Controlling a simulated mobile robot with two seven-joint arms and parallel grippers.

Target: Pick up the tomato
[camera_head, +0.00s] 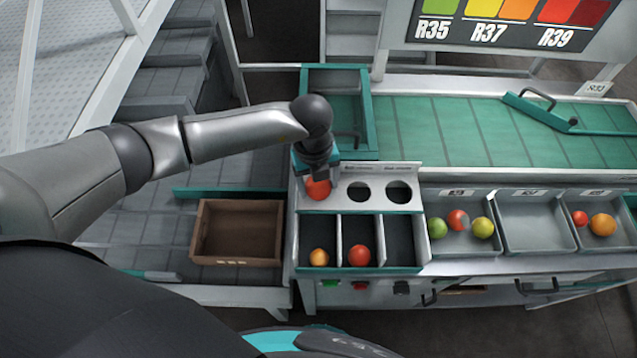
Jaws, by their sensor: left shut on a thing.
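A red-orange tomato (318,189) is at my left gripper (319,178), at the left end of a pale panel (375,170) with two dark round holes showing to the right. My left gripper points down and is shut on this tomato, with its fingers partly hiding the top. I cannot tell whether the tomato touches the panel. An orange tomato (319,257) and a red tomato (358,255) lie in separate compartments below. My right gripper is not in view.
A brown crate (238,203) stands left of the compartments. Grey trays to the right hold several tomatoes; the middle tray (535,222) is empty. A green-framed box (337,72) stands behind my gripper, beside the green conveyor belt (450,130).

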